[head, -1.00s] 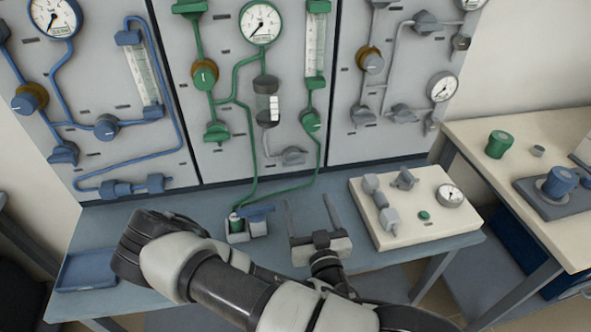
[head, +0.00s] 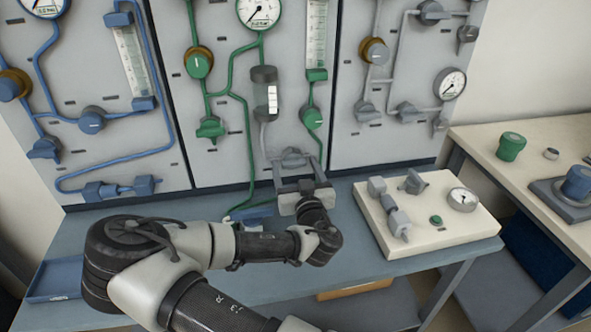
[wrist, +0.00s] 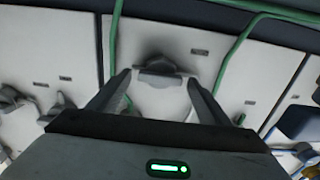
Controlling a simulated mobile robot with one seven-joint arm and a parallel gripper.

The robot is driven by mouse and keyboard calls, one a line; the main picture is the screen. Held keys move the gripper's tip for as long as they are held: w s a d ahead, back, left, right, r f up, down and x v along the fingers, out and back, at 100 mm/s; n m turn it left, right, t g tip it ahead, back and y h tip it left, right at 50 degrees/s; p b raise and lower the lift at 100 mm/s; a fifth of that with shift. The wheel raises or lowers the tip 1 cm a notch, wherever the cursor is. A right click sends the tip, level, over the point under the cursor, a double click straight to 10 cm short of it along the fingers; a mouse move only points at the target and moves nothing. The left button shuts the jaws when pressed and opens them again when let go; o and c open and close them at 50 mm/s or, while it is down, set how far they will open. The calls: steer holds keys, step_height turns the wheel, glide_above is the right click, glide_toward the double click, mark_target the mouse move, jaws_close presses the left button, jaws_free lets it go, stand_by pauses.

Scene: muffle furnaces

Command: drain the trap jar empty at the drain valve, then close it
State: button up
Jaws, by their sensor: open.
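The trap jar (head: 265,97) is a clear upright cylinder with dark grey ends on the middle panel. White marks show on its right side; I cannot tell its liquid level. A grey pipe runs down from it. The grey drain valve (head: 291,156) sits low on that panel, right of the pipe, and its handle (wrist: 158,70) shows centrally in the wrist view. My gripper (head: 297,172) is open and empty in front of the valve. In the wrist view its fingers (wrist: 158,82) stand either side of the handle, apart from it. The gripper partly hides the valve in the head view.
Green tubes (head: 248,170) run down the panel beside my gripper. A cream block with valves and a gauge (head: 440,230) stands on the bench to the right. A blue tray (head: 60,278) lies at the left. A side table (head: 545,135) stands far right.

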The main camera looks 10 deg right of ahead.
steer(key=c, duration=1)
steer(key=shift+c, duration=0.2)
steer(key=n+p, duration=0.1)
steer(key=n, duration=0.7)
steer(key=shift+a+f+n, duration=0.1)
steer(key=shift+a+n, duration=0.05)
steer(key=shift+n, duration=0.15)
steer(key=n, duration=0.4)
steer(key=shift+n, duration=0.3)
steer(key=n, duration=0.4)
steer(key=shift+f+n, duration=0.15)
steer(key=shift+n, duration=0.15)
